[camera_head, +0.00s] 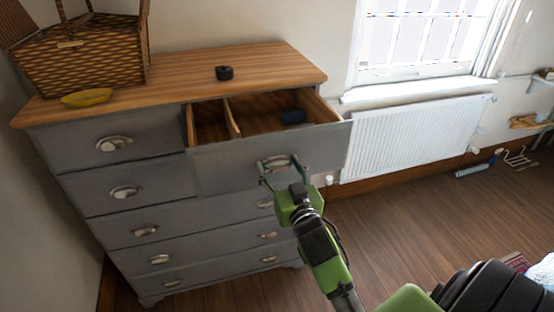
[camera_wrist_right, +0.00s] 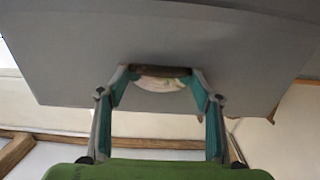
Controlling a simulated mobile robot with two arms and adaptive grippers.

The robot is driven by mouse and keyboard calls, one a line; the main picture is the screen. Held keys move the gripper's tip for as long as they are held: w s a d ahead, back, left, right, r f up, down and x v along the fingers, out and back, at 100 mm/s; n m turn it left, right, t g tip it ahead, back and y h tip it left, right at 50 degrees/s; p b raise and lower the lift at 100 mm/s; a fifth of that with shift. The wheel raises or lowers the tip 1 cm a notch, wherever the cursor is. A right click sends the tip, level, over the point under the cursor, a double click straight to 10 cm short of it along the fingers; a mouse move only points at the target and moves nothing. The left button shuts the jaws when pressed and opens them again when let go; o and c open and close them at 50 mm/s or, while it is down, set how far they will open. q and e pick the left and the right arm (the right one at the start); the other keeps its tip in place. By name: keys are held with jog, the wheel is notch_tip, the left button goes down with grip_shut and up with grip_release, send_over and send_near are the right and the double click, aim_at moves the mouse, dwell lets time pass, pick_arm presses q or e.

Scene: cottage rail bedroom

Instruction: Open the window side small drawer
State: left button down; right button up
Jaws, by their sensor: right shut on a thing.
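The window side small drawer (camera_head: 240,164) is the top right drawer of a grey dresser. It is pulled out, and its wooden inside with a divider (camera_head: 232,118) shows. A dark blue item (camera_head: 293,117) lies in its right compartment. My right gripper (camera_head: 278,166) is shut on the drawer's cup handle (camera_head: 270,162) at the front. In the right wrist view the gripper's fingers (camera_wrist_right: 160,88) stand on both sides of the handle (camera_wrist_right: 160,79), below the grey drawer front (camera_wrist_right: 160,40). My left gripper is not in view.
The wooden dresser top (camera_head: 185,88) carries a wicker basket (camera_head: 85,62), a yellow dish (camera_head: 87,97) and a small black object (camera_head: 224,73). A white radiator (camera_head: 415,135) stands under the window, right of the open drawer.

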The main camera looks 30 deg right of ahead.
jog(key=shift+s+a, duration=0.2)
jog(key=shift+s, duration=0.45)
jog(key=o, duration=1.4)
jog(key=shift+c, duration=0.2)
jog(key=v, duration=1.2)
